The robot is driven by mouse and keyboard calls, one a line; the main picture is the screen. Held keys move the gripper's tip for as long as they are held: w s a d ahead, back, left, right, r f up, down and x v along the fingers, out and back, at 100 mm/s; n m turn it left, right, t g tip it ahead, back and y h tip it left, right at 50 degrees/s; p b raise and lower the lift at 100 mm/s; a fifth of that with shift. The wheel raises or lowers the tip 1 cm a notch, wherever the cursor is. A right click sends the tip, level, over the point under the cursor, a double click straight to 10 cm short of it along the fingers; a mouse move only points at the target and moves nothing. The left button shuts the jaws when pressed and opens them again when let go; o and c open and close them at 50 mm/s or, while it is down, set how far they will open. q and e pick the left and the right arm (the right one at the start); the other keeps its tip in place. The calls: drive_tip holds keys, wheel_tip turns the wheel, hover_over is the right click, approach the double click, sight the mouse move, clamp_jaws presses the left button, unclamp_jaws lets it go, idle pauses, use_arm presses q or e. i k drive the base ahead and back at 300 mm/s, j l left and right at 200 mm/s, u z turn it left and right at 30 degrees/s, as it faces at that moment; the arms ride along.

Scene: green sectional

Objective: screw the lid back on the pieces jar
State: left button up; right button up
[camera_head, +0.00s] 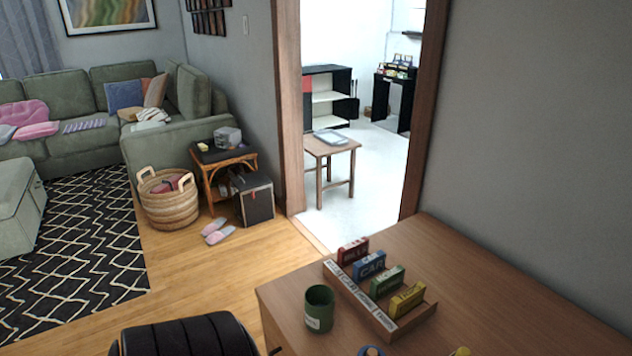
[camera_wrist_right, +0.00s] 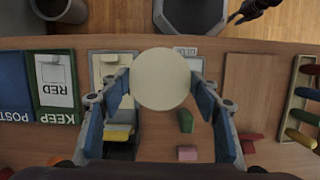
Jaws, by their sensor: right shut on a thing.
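A round cream disc (camera_wrist_right: 162,79), which looks like the lid, sits between the blue-padded fingers of my right gripper (camera_wrist_right: 160,92) in the right wrist view. The fingers are shut on its sides, and its flat face is towards the camera. The pieces jar cannot be made out; whether anything is under the disc is hidden. Small loose pieces lie on the table below: a green one (camera_wrist_right: 186,121), a pink one (camera_wrist_right: 187,153) and a red one (camera_wrist_right: 250,140). My left gripper shows in neither view.
The wooden table (camera_head: 470,290) holds a green cup (camera_head: 319,309) and a wooden rack (camera_head: 408,322) of small coloured boxes. In the wrist view, a green tray (camera_wrist_right: 42,112) marked KEEP and a blue one (camera_wrist_right: 14,85) lie left, and a rack with coloured rods (camera_wrist_right: 300,137) right.

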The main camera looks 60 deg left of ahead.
sight(318, 319)
drive_tip(key=k+j, duration=0.75)
drive_tip(key=u, duration=1.25)
drive_tip(key=i, duration=0.05)
